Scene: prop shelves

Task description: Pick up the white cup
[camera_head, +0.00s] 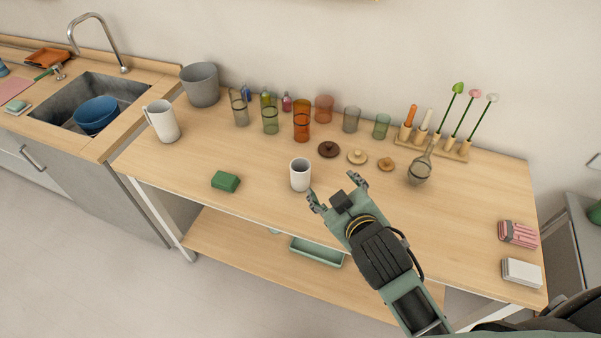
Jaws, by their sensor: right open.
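My right gripper (333,190) is open and empty. Its fingers are spread just to the right of the cup, and I see no contact with it. A taller white pitcher (162,122) with a handle stands at the table's left end. My left gripper is not in view.
A green block (225,181) lies left of the cup. Brown lids (329,149) and coloured glasses (302,122) stand behind. A glass ladle-like vessel (419,171) is to the right, before a wooden rack (450,150). Folded cloths (521,272) lie far right. Bare wood surrounds the cup's left.

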